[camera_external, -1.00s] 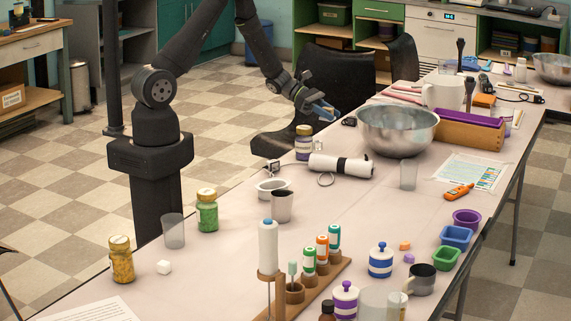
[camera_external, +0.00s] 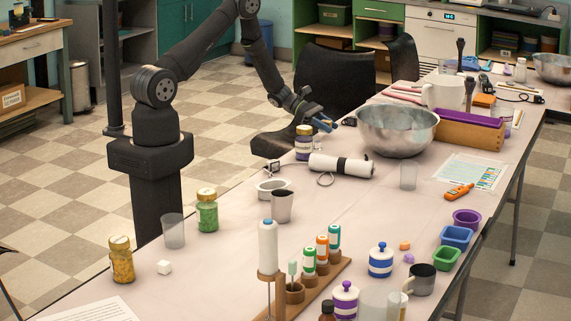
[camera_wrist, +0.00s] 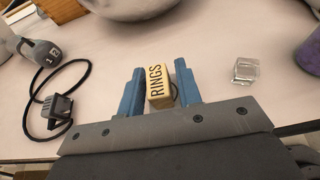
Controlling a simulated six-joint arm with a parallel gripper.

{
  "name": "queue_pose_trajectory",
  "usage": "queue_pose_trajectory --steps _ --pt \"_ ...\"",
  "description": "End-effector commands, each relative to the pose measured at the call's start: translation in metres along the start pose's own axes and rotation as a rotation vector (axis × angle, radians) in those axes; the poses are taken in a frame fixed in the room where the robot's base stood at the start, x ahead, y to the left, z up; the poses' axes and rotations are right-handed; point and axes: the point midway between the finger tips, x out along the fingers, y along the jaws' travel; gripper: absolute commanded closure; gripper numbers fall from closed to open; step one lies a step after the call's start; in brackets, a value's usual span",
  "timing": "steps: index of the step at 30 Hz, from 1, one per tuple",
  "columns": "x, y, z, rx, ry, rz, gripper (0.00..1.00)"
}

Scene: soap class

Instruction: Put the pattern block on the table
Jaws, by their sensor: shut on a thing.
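The pattern block (camera_wrist: 157,88) is a small pale wooden block marked "RINGS" in black. In the wrist view it sits between the two blue fingers of my gripper (camera_wrist: 160,88), which is shut on it. In the external view my gripper (camera_external: 332,123) is low at the far-left edge of the table (camera_external: 330,212), beside the steel bowl. The block itself cannot be made out there. Whether its underside touches the tabletop is hidden.
The steel bowl (camera_external: 398,130) stands close beyond my gripper. A purple jar (camera_external: 304,143) is near it, and a white roll (camera_external: 341,165) lies in front. The wrist view shows a clear cube (camera_wrist: 246,70) to the right and a black corded device (camera_wrist: 58,108) to the left.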

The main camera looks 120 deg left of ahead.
Motion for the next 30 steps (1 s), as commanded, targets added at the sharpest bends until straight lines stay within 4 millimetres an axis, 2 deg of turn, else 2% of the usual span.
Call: queue_pose_trajectory --steps 1,5,16,17,20,30 --pt "0.004 -0.001 -0.008 -0.003 0.001 -0.001 0.9" --pt "0.009 -0.001 -0.021 -0.001 0.001 -0.001 0.9" --pt "0.011 0.0 -0.025 -0.001 0.0 0.0 0.9" --pt "0.011 0.0 -0.025 0.0 0.0 0.0 0.64" --pt "0.01 0.0 -0.024 0.0 0.0 0.0 0.46" --pt "0.009 0.0 -0.021 0.001 0.0 0.0 0.46"
